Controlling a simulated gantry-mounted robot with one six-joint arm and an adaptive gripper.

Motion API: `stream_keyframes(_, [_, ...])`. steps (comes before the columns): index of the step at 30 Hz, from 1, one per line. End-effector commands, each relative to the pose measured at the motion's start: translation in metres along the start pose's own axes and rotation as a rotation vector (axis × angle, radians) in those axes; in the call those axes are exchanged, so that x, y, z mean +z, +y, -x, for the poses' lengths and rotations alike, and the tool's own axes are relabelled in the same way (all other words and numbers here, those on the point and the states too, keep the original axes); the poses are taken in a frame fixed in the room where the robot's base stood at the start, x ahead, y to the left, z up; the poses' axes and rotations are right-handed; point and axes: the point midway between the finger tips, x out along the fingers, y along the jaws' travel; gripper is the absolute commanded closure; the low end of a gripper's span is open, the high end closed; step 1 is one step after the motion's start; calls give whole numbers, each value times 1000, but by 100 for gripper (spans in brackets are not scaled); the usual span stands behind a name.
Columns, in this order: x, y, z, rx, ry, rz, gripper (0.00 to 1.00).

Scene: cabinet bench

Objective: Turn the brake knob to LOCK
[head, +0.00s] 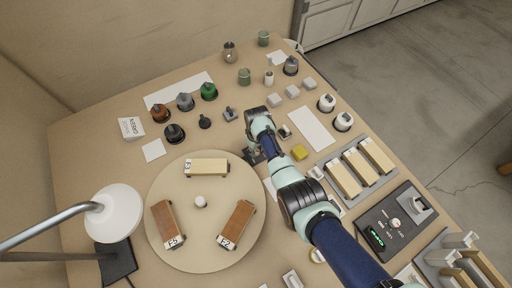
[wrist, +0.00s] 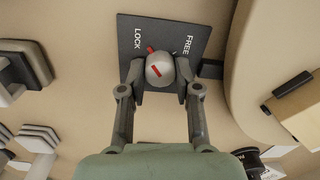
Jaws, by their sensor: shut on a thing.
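The brake knob (wrist: 160,68) is a grey rounded knob with a red mark on its face. It sits on a dark plate (wrist: 205,28) printed LOCK at the left and FREE at the right. A second red mark shows at the knob's upper left edge, between the two words. My gripper (wrist: 160,78) has a finger on each side of the knob and is shut on it. In the head view my gripper (head: 254,152) is at the plate beside the turntable, and my arm hides the knob.
The round turntable (head: 190,255) carries several labelled wooden blocks. It lies close to the plate, at the right in the wrist view. A lamp (head: 112,212) stands at the left; a dark control box (head: 396,222) is at the right.

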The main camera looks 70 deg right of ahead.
Motion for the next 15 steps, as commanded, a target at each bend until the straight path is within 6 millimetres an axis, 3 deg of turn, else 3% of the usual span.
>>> stream_keyframes(15, [-1,0,1,1,-2,151,100])
